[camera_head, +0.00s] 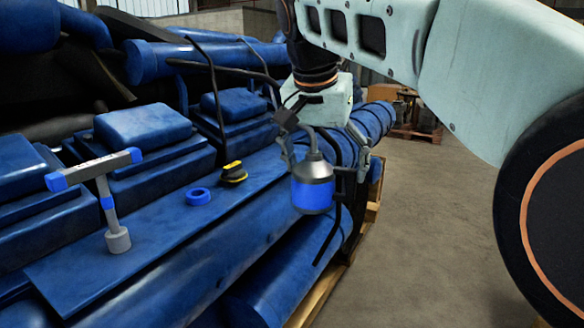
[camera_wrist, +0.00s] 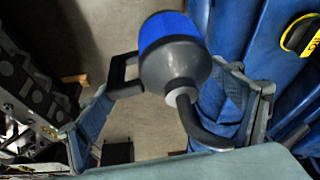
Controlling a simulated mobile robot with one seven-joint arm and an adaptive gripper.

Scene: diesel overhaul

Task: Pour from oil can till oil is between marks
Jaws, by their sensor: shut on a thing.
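The oil can (camera_head: 313,190) is grey with a blue band and a curved spout. My gripper (camera_head: 326,168) is shut on it and holds it in the air, near upright, beside the right side of the blue engine (camera_head: 160,265). In the wrist view the can (camera_wrist: 172,62) shows between the fingers, its black handle (camera_wrist: 118,78) at the left finger and its spout bending toward the palm. A blue ring (camera_head: 197,197), perhaps a filler opening, is on the engine's ledge, left of the can. No oil, stream or level marks can be made out.
A yellow-and-black cap (camera_head: 233,173) lies on the ledge beside the ring; it also shows in the wrist view (camera_wrist: 301,34). A T-handled tool (camera_head: 107,195) stands upright farther left. Thin black rods rise behind. A pallet with boxes (camera_head: 413,118) is at the back; the floor right is clear.

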